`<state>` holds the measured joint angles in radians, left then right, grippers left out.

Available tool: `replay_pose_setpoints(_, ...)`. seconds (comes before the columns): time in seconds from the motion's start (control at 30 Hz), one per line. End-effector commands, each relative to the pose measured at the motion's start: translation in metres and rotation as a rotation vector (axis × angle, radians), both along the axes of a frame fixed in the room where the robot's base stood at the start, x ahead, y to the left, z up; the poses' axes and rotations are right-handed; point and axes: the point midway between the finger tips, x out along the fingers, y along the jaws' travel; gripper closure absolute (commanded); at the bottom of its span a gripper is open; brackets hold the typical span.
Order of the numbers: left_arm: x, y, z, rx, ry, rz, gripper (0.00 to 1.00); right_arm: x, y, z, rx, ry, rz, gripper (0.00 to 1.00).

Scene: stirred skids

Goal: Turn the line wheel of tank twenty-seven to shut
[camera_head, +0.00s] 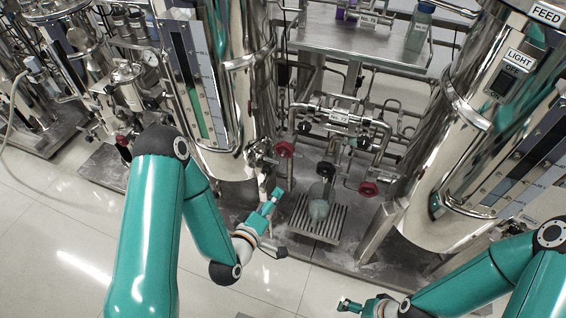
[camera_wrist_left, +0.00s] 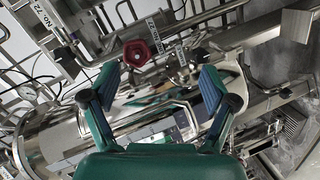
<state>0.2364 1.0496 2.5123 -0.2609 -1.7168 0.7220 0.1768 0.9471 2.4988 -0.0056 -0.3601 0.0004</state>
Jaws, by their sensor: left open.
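A red line wheel (camera_head: 284,149) sits at the left end of the pipework between two steel tanks in the head view. A second red wheel (camera_head: 367,189) is lower right on the same pipework.
The left tank (camera_head: 212,90) and right tank (camera_head: 490,130) flank the pipework. A glass vessel (camera_head: 319,208) stands on a slotted drain grate (camera_head: 330,232) right of my left gripper. A shelf (camera_head: 340,40) with bottles is behind. Another red wheel (camera_head: 124,140) is at left. Floor in front is clear.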

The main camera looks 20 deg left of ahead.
Motion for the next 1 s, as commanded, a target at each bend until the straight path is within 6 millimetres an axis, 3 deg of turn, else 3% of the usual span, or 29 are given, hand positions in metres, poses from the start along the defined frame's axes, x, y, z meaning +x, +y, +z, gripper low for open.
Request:
replay_pose_setpoints(0.03, 0.002, 0.005, -0.003, -0.044, -0.060, 0.031, 0.14, 0.000, 0.000, -0.015, 0.000, 0.000, 0.000, 0.10)
replay_pose_setpoints(0.23, 0.004, 0.017, 0.018, -0.157, -0.208, 0.095, 0.14, 0.000, 0.000, -0.027, 0.000, -0.001, 0.000, 0.10)
replay_pose_setpoints(0.47, 0.011, 0.019, 0.019, -0.164, -0.228, 0.097, 0.14, 0.000, 0.000, -0.044, 0.000, -0.001, 0.000, 0.10)
replay_pose_setpoints(0.93, 0.032, 0.017, 0.017, -0.168, -0.228, 0.100, 0.14, 0.000, 0.000, -0.116, 0.000, 0.000, 0.000, 0.10)
replay_pose_setpoints(1.0, 0.049, 0.017, 0.025, -0.168, -0.225, 0.102, 0.14, 0.000, 0.000, -0.104, 0.000, 0.000, 0.000, 0.10)
